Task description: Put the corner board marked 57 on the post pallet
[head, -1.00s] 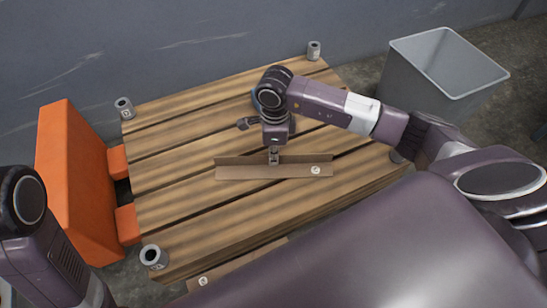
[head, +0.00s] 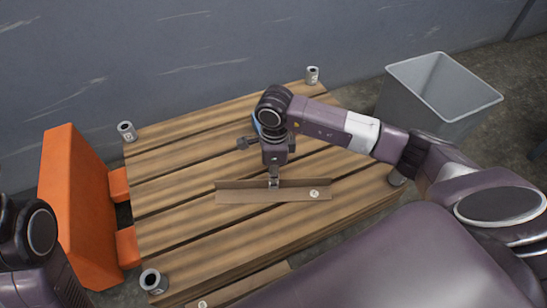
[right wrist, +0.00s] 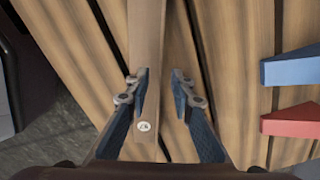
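A brown corner board (head: 240,194) with a round white label lies over the middle slats of the post pallet (head: 180,220), roughly level. I cannot read its number, nor tell whether it touches the slats. It runs lengthwise through the right wrist view (right wrist: 147,30). My right gripper (head: 273,184) points down at the board's upright side, near mid-length.
Grey posts stand at the pallet's corners (head: 127,131). Another labelled board (head: 240,285) lies along the near edge, partly hidden by my body. An orange object (head: 75,205) stands left, a grey bin (head: 440,95) right. Blue (right wrist: 292,68) and red (right wrist: 292,121) pieces lie beside the gripper.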

